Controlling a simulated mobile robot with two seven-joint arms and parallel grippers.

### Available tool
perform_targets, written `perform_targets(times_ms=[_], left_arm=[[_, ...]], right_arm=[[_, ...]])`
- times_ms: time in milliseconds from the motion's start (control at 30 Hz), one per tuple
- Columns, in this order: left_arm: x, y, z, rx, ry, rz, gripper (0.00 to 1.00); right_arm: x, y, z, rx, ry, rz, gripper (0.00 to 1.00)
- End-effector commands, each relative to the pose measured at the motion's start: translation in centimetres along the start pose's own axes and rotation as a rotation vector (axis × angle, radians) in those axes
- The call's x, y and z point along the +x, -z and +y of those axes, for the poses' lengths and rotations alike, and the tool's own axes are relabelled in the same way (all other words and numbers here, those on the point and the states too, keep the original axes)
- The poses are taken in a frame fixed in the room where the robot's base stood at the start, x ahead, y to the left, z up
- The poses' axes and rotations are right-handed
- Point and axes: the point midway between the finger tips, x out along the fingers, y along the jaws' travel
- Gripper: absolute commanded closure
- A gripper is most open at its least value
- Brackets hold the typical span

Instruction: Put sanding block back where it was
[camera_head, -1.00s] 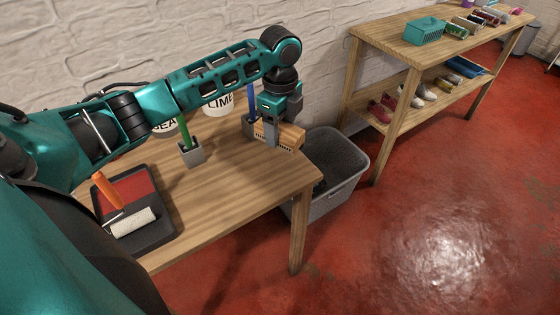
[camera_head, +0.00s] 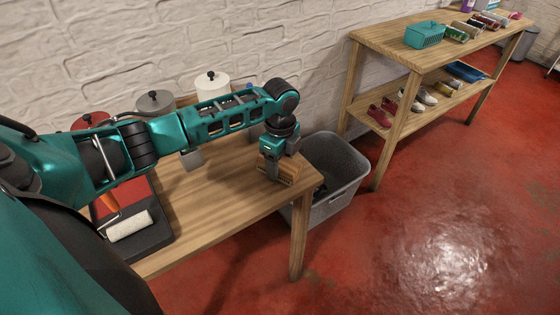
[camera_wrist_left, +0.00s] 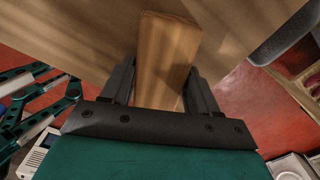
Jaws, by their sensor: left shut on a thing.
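The sanding block (camera_head: 293,174) is a light wooden block at the right end of the wooden table (camera_head: 215,190). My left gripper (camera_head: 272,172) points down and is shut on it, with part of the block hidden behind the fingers. In the left wrist view the block (camera_wrist_left: 165,50) lies between the two dark fingers (camera_wrist_left: 160,85), with the tabletop beyond it. I cannot tell whether the block touches the table. My right gripper is not in view.
A grey bin (camera_head: 345,180) stands on the floor just right of the table. A dark paint tray (camera_head: 160,237) with a white roller (camera_head: 130,225) lies at the left. Lidded pots (camera_head: 212,85) stand along the wall. The table's middle is clear. A shelf table (camera_head: 385,42) stands farther right.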

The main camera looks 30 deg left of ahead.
Motion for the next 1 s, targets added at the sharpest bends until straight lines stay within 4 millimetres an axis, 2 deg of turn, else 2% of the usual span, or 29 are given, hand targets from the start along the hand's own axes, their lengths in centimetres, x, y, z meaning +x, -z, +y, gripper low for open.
perform_targets(times_ms=[33,300,567,667,767,1000], left_arm=[[0.1,0.0,0.0,0.0,0.0,0.0,0.39],[0.0,0.0,0.0,0.0,0.0,0.0,0.15],[-0.2,0.0,0.0,0.0,0.001,0.0,0.15],[-1.2,0.0,-0.1,0.0,0.003,0.0,0.15],[-3.0,0.0,-0.1,0.001,0.004,0.0,0.15],[-8.2,0.0,-0.1,0.001,0.004,0.001,0.15]], right_arm=[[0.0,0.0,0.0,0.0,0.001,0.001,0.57],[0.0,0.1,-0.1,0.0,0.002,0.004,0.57],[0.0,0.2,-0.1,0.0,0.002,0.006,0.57],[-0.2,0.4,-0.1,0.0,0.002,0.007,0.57],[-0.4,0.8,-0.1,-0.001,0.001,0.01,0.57],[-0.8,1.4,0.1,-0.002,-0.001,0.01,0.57]])
